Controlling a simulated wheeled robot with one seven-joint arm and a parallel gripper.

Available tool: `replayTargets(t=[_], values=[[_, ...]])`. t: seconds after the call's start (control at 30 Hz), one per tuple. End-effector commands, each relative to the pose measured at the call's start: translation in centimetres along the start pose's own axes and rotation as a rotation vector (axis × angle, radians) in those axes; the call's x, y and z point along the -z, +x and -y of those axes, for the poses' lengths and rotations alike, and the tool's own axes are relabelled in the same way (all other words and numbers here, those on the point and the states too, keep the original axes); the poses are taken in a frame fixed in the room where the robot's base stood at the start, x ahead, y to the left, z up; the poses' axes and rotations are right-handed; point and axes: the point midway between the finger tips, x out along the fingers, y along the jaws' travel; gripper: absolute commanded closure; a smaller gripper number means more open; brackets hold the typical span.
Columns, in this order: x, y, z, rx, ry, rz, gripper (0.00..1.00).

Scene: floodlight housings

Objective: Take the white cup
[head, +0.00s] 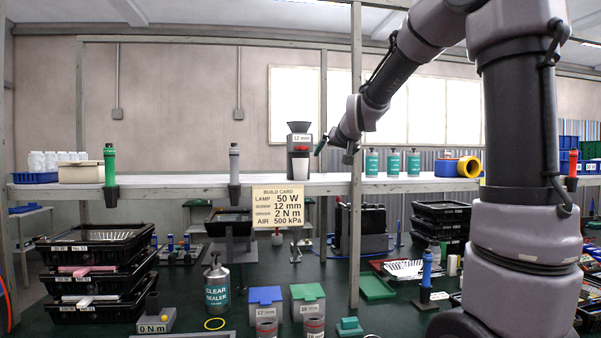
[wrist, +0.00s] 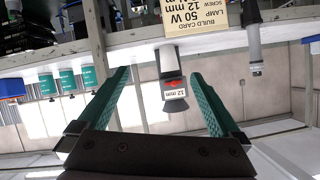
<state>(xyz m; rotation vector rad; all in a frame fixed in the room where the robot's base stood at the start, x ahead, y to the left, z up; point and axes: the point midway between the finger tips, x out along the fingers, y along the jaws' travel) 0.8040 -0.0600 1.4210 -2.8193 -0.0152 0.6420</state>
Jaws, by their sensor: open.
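A white cup (head: 300,168) appears to stand in the lower part of a dark dispenser (head: 300,138) on the long shelf. The dispenser has a black hopper, a red part and a "12 mm" label. In the wrist view, which is upside down, the dispenser (wrist: 173,92) shows between my fingers, with the pale cup (wrist: 171,58) at its far end. My gripper (head: 322,146) is just right of the dispenser in the head view. In the wrist view my gripper (wrist: 159,75) has its green fingers wide apart, with nothing held. The cup's edges are hard to make out.
The shelf (head: 265,182) also holds teal-labelled bottles (head: 393,162) on the right and a grey screwdriver-like tool (head: 234,165) on the left. A build card (head: 278,206) hangs at its front edge. An upright post (head: 355,230) stands right of the dispenser.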

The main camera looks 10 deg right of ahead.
Motion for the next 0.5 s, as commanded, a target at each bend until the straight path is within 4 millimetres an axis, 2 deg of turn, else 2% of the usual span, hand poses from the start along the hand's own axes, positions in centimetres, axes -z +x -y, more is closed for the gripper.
replayTargets(t=[0.03,0.1,0.2,0.3,0.4,0.5], values=[[0.9,3.1,0.4,-0.001,-0.024,-0.037,0.00],[2.4,6.8,1.0,-0.002,-0.060,-0.109,0.00],[3.9,12.0,1.9,-0.004,-0.112,-0.208,0.00],[4.6,16.3,2.8,-0.007,-0.163,-0.298,0.00],[4.8,19.4,3.6,-0.009,-0.205,-0.369,0.00],[4.9,21.2,4.1,-0.011,-0.235,-0.417,0.00]])
